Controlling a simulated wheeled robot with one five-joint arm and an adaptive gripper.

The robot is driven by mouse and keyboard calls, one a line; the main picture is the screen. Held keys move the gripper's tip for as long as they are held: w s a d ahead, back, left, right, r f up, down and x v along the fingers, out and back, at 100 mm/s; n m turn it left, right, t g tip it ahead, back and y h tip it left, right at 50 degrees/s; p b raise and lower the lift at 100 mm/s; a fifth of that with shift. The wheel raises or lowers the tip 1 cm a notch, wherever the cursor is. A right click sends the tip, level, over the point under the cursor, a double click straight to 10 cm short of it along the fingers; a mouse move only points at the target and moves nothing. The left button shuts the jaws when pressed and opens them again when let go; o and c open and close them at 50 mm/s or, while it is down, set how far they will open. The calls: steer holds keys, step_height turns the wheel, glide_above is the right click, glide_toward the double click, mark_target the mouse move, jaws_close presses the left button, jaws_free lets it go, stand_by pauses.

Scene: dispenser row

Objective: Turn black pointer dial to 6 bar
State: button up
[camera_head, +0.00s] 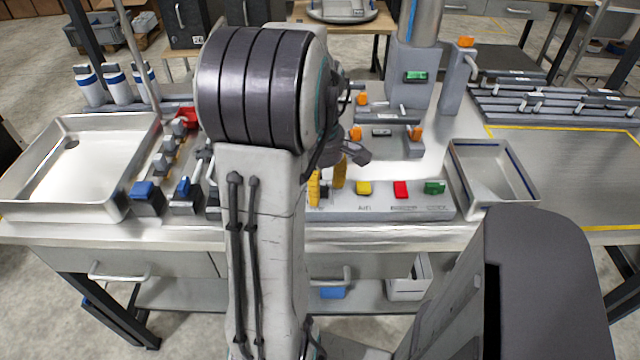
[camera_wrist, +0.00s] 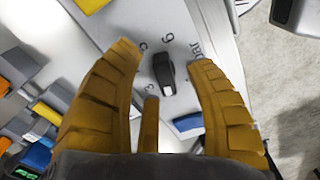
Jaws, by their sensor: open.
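The black pointer dial (camera_wrist: 163,72) sits on a pale panel (camera_wrist: 190,20) in the wrist view, with a light patch at its lower end. Printed marks surround it: one like a 6 or 9 above it, "bar" at the upper right, one like a 3 at the lower left. I cannot tell for sure which mark it points to. My gripper (camera_wrist: 164,56) is open, its yellow fingers on either side of the dial with gaps showing. In the head view my gripper (camera_head: 327,180) is low at the panel, partly behind my arm; the dial cannot be made out there.
A metal tray (camera_head: 490,172) lies farther right, a sink-like basin (camera_head: 40,195) at far left. Blue-topped fittings (camera_head: 146,192) stand left of my arm. A grey column (camera_head: 410,75) rises behind.

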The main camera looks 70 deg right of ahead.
steer(key=shift+o, duration=0.4)
jaws_close()
